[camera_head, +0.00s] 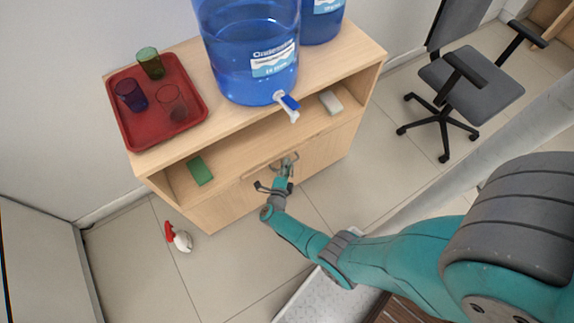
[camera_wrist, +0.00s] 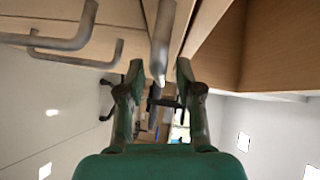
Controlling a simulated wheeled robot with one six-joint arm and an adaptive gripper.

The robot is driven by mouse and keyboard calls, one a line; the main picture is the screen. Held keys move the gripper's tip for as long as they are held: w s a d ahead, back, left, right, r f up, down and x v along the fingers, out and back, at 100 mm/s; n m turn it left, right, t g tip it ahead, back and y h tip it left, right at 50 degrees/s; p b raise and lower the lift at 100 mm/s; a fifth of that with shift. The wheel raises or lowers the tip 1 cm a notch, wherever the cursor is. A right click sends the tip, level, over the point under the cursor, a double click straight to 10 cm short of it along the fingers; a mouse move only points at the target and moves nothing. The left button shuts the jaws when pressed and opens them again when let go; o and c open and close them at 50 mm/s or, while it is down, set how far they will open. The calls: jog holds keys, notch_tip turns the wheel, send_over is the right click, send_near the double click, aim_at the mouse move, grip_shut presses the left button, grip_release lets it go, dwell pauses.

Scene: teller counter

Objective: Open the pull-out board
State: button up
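A light wooden cabinet (camera_head: 222,205) has an open shelf in its upper part. The pull-out board appears to be the wooden strip just under this shelf; its outline is hard to make out. My gripper (camera_head: 286,168) is at the cabinet front, close to a grey bar handle there. In the wrist view my gripper (camera_wrist: 160,72) has its two fingers apart. A grey bar handle (camera_wrist: 161,40) lies between the fingertips, with no clear contact on either side. My gripper partly hides the handle in the head view.
Two more grey handles (camera_wrist: 66,42) show left of my gripper in the wrist view. Blue water bottles (camera_head: 250,60) and a red tray (camera_head: 135,130) with cups stand on top. A green block (camera_head: 200,171) and a white block (camera_head: 331,102) lie on the shelf. A spray bottle (camera_head: 181,240) is on the floor.

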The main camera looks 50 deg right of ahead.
jog(key=shift+w+d, duration=0.1)
jog(key=shift+d, duration=0.1)
grip_shut()
